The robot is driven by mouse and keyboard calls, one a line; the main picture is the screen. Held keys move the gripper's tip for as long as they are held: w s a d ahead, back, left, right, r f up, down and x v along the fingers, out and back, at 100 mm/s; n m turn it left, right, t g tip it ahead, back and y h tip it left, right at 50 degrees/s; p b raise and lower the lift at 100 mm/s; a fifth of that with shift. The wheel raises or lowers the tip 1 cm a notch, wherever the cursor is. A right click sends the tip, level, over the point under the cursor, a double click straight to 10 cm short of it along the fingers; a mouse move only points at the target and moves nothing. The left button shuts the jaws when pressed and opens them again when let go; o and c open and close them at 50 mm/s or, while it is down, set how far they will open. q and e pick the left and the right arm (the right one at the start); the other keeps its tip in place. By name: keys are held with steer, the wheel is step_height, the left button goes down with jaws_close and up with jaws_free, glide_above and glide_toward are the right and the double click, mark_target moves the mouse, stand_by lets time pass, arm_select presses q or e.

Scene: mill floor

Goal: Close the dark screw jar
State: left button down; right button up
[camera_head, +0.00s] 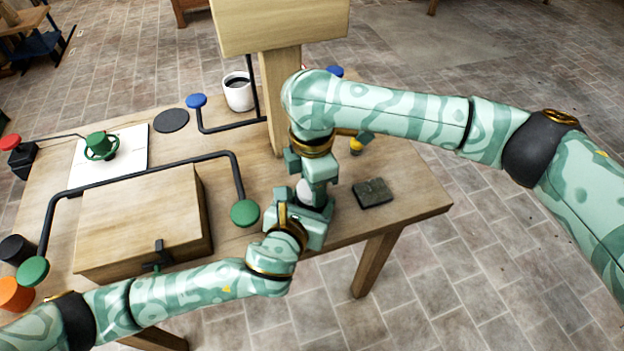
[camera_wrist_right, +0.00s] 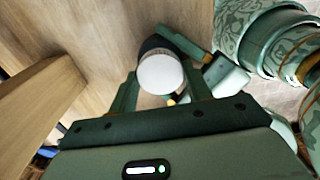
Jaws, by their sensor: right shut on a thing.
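The dark screw jar (camera_wrist_right: 153,43) shows in the right wrist view, with a round white lid (camera_wrist_right: 160,74) at its near end. In the head view a small white patch of the lid (camera_head: 306,191) shows between my two grippers; the jar body is hidden there. My right gripper (camera_wrist_right: 161,90) points down from above and is shut on the white lid. My left gripper (camera_head: 303,212) is just below, at the jar, and one of its fingers lies beside the dark body in the right wrist view. Its grip is mostly hidden. Whether the lid is fully seated cannot be seen.
A wooden box (camera_head: 135,222) with a black bent rail (camera_head: 150,170) and green knobs stands left of my grippers. A wooden post board (camera_head: 280,25) and a white mug (camera_head: 238,92) stand behind.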

steer(key=o, duration=1.1)
steer(key=shift+r, duration=2.25)
steer(key=shift+c, duration=0.5)
step_height(320, 180, up, 4)
steer(key=n, duration=0.4)
steer(key=shift+f, duration=0.2)
steer(key=shift+f, duration=0.15)
steer(key=shift+f, duration=3.9)
